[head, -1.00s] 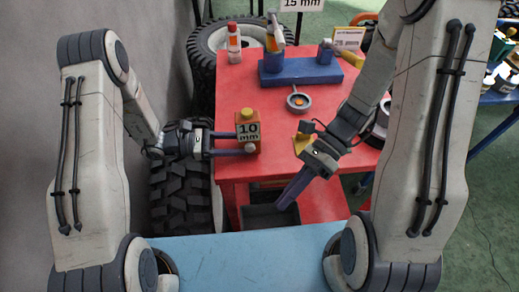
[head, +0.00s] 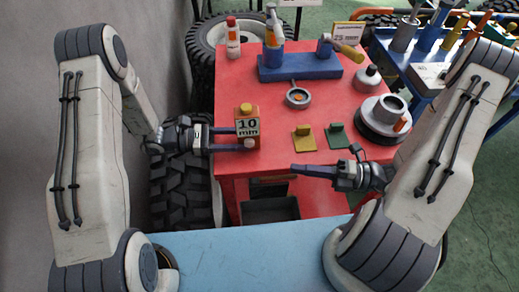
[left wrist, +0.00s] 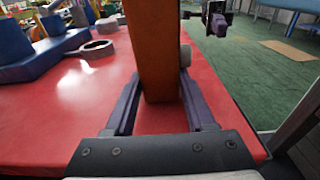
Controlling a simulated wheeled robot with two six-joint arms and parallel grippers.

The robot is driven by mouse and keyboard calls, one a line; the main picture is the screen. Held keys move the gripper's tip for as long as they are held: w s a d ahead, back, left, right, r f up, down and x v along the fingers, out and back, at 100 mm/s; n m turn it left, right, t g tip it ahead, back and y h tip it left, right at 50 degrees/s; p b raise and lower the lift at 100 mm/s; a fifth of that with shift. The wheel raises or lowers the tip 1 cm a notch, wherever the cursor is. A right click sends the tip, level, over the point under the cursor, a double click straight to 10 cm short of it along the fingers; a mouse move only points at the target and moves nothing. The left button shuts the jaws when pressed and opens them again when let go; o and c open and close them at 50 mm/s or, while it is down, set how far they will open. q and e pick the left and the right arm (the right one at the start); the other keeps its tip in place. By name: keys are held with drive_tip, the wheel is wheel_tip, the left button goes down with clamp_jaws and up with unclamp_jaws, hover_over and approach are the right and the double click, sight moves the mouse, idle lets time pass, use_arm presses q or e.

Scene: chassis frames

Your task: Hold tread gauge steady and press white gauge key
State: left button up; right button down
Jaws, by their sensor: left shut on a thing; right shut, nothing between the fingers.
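The tread gauge (head: 246,118) is an orange block with a "10 mm" face and a yellow knob on top, near the front left of the red table. Its round white key (head: 249,144) shows low on the front. My left gripper (head: 250,148) is shut on the gauge from the left. In the left wrist view the gauge (left wrist: 155,45) stands upright between the fingers, and part of the white key (left wrist: 185,56) shows beside it. My right gripper (head: 294,169) is shut and empty, right of the gauge and apart from it, its fingers pointing left.
The red table (head: 237,78) holds a blue stand (head: 300,68), a grey ring tool (head: 298,96), a yellow bracket (head: 304,140), a green bracket (head: 338,137) and a dark round part with a grey hub (head: 383,115). A dark tray (head: 270,210) sits below. A tyre (head: 178,190) stands left.

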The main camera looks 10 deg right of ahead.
sight(249, 143)
drive_tip(key=x, duration=0.3)
drive_tip(key=w+x, duration=0.1)
drive_tip(key=x, duration=0.3)
drive_tip(key=w+x, duration=0.1)
drive_tip(key=x, duration=0.2)
drive_tip(key=shift+w, duration=1)
